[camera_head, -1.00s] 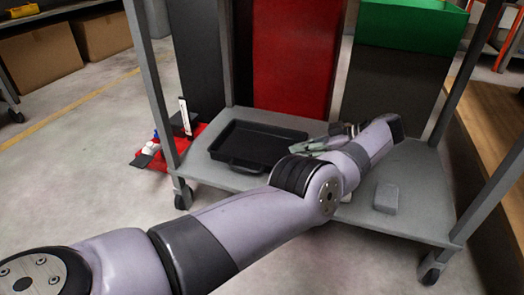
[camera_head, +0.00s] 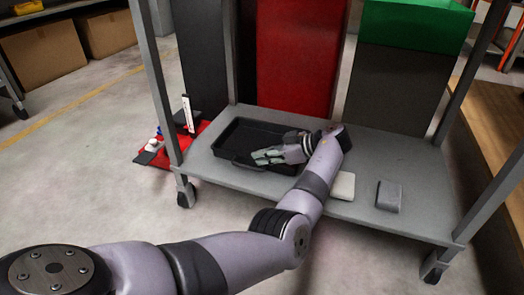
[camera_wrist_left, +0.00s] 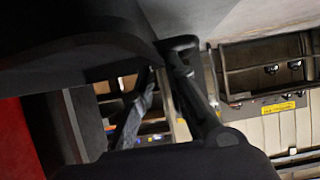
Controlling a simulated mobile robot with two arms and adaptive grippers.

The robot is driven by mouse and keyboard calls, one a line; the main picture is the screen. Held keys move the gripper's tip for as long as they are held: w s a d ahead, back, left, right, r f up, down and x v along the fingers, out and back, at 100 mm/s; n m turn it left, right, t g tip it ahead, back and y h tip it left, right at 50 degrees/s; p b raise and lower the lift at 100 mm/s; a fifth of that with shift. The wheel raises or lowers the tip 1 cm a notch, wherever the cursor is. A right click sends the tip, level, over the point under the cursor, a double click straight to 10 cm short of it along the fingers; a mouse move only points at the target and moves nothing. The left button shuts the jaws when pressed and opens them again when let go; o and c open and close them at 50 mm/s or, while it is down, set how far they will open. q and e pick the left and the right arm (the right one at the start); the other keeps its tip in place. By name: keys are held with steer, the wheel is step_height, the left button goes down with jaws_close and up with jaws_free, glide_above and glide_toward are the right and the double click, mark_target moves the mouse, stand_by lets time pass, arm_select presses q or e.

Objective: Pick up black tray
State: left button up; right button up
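The black tray (camera_head: 232,134) is a shallow rectangular pan with a handle at its front edge. It lies flat on the left part of the grey cart's lower shelf (camera_head: 400,157). My left gripper (camera_head: 262,157) reaches in from the right and is over the tray's right part, hiding some of its inside and right edge. Its fingers look apart with nothing between them. Dark finger shapes with a gap also show in the left wrist view (camera_wrist_left: 160,105), where I cannot make out the tray clearly. My right gripper is not in view.
A white block (camera_head: 343,186) and a grey block (camera_head: 389,196) lie on the shelf to the right. Cart posts (camera_head: 157,90) stand at the corners. Red (camera_head: 295,60) and green-topped (camera_head: 395,80) panels stand behind. Small items lie on a red base (camera_head: 155,158) to the left.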

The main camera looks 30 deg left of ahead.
arm_select(q)
steer(key=b+x, duration=0.1)
steer(key=x, duration=0.2)
steer(key=shift+a+f, duration=0.1)
steer(key=shift+c, duration=0.2)
jaws_close()
stand_by(0.5)
stand_by(0.3)
